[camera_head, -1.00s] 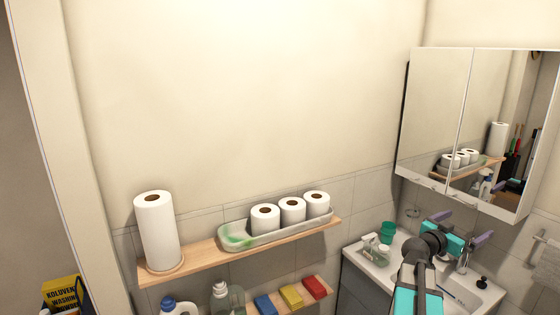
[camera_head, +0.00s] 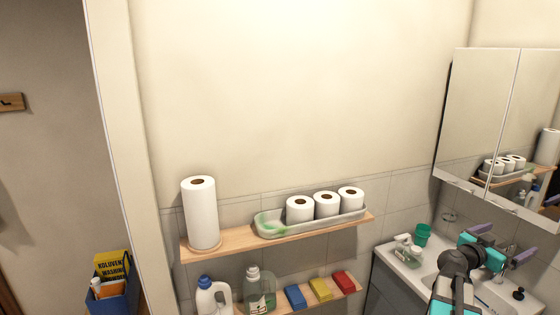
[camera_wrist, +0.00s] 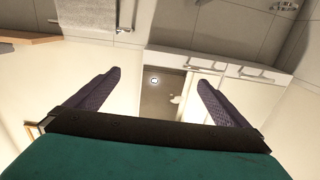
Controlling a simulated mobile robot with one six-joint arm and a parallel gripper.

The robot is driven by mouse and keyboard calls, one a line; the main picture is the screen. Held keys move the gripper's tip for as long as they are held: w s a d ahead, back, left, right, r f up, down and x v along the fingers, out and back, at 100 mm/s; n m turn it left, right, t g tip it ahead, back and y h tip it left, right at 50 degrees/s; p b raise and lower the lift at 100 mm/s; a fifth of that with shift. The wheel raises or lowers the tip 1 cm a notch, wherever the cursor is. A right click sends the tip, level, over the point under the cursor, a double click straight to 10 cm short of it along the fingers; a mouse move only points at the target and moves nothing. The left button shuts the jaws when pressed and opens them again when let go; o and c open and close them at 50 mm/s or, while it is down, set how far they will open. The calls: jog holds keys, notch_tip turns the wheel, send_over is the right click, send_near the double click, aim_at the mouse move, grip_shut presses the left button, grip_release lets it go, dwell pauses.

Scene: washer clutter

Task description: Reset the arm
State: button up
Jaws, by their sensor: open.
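My arm enters the head view at the lower right. My gripper (camera_head: 502,243), teal with two purple-grey fingers, is raised in front of the sink counter. The wrist view shows the same gripper (camera_wrist: 158,95) with its fingers spread wide apart. Nothing is between the fingers; behind them are a wall, a towel and pale cabinet fronts.
A wooden shelf (camera_head: 228,240) holds a paper towel roll (camera_head: 201,213) and a tray (camera_head: 312,229) with toilet rolls. A lower shelf holds bottles and coloured sponges (camera_head: 320,289). A mirror cabinet (camera_head: 478,115) hangs above the sink counter (camera_head: 408,268), where a green cup (camera_head: 422,235) stands.

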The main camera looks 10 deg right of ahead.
jog(key=w+a+f+n+t+y+b, duration=0.2)
jog(key=w+a+f+n, duration=0.1)
jog(key=w+a+f, duration=0.45)
jog(key=w+a+f+n+t+y+b, duration=0.1)
jog(key=w+a+f+n+t+y, duration=0.25)
jog(key=a+f, duration=0.65)
jog(key=w+a+f+n+t+b, duration=0.2)
jog(key=w+a+f+n, duration=0.1)
jog(key=w+a+f, duration=0.65)
jog(key=a+f+n+t+y+b, duration=0.25)
jog(key=a+f+n+y, duration=0.6)
jog(key=a+f, duration=1.4)
jog(key=s+a+f+n+g+y+b, duration=0.25)
jog(key=s+a+f+g+y, duration=0.5)
jog(key=s+a+f, duration=1.1)
jog(key=s+d+m+g+h, duration=0.2)
jog(key=s+g, duration=0.3)
jog(key=s, duration=0.7)
jog(key=s+d+f+m+g+h, duration=0.1)
jog(key=s+g, duration=0.5)
jog(key=s, duration=0.6)
jog(key=shift+d+f+m+h+p, duration=0.4)
jog(key=shift+d+m, duration=0.35)
jog(key=shift+d, duration=0.4)
